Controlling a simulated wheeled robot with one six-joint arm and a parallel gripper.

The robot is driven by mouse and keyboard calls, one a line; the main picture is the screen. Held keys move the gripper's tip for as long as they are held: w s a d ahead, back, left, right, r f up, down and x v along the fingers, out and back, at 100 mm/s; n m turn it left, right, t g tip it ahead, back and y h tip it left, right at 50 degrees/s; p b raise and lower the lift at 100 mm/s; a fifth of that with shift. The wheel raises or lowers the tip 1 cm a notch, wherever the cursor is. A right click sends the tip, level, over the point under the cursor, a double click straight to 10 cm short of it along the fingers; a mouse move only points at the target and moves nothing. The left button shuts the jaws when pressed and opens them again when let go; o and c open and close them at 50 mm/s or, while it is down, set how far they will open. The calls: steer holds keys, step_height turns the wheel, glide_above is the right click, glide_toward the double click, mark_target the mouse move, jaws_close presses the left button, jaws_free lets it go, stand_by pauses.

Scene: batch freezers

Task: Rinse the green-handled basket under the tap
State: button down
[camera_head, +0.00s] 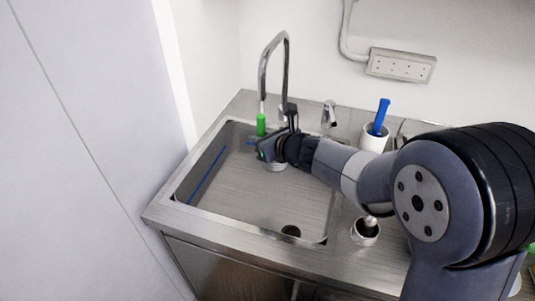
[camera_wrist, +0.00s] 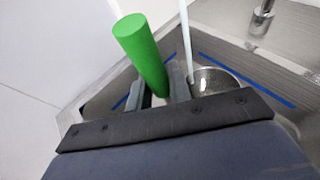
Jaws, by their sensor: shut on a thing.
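My gripper (camera_head: 268,148) is shut on the green handle (camera_head: 261,124) of the basket and holds it upright over the sink (camera_head: 230,187). The handle stands large in the wrist view (camera_wrist: 142,50) between the fingers. The round metal basket (camera_wrist: 213,82) shows beside the handle in the wrist view. The curved tap (camera_head: 287,70) reaches over the sink from the back. A pale stream (camera_wrist: 186,42) comes down into or just beside the basket's near-left rim in the wrist view.
A white cup (camera_head: 374,140) with a blue-handled tool (camera_head: 381,115) stands right of the sink. A small metal cup (camera_head: 365,231) is on the counter at the front right. A smaller spout (camera_head: 329,113) stands behind the sink. The sink floor is clear around a dark drain (camera_head: 291,231).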

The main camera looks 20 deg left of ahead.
steer(key=shift+s, duration=0.1)
steer(key=s+d+b, duration=0.3)
steer(key=s+d, duration=0.2)
steer(key=s, duration=0.1)
stand_by(0.6)
stand_by(1.2)
steer(key=s+d+r+p, duration=0.2)
steer(key=s+d+r, duration=0.1)
steer(key=s+r, duration=0.1)
steer(key=shift+p, duration=0.35)
stand_by(1.0)
